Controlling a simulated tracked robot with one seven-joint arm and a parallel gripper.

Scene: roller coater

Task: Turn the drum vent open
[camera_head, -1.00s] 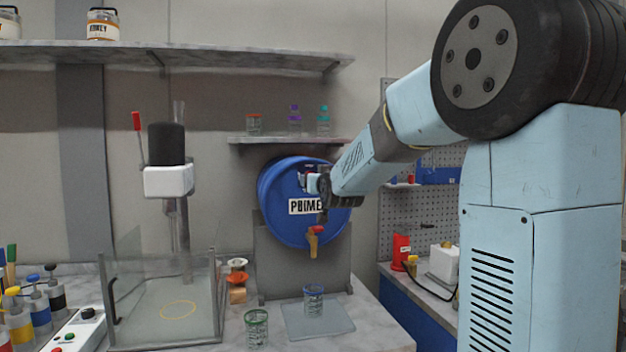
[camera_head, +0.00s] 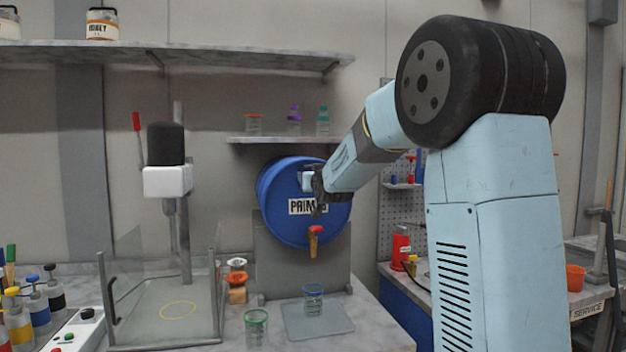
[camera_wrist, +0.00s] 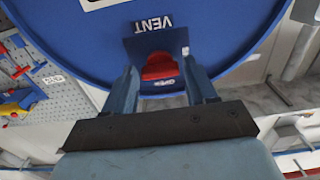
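The blue drum (camera_head: 278,215) lies on its side in a grey stand, its round face toward me, with a partly covered PRIMER label (camera_head: 303,207). In the wrist view the red vent knob (camera_wrist: 160,67) sits on the drum face (camera_wrist: 225,35) beside a VENT label (camera_wrist: 154,23), which appears upside down. My gripper (camera_wrist: 163,85) is open, with one finger on each side of the knob and gaps visible between. In the head view my gripper (camera_head: 317,184) is at the upper right of the drum face and hides the knob.
A tap with a red handle (camera_head: 314,231) hangs low on the drum face, above a blue-rimmed glass (camera_head: 313,300) on a flat plate. A shelf with small bottles (camera_head: 294,121) is just above the drum. A pegboard (camera_wrist: 50,85) stands beside it.

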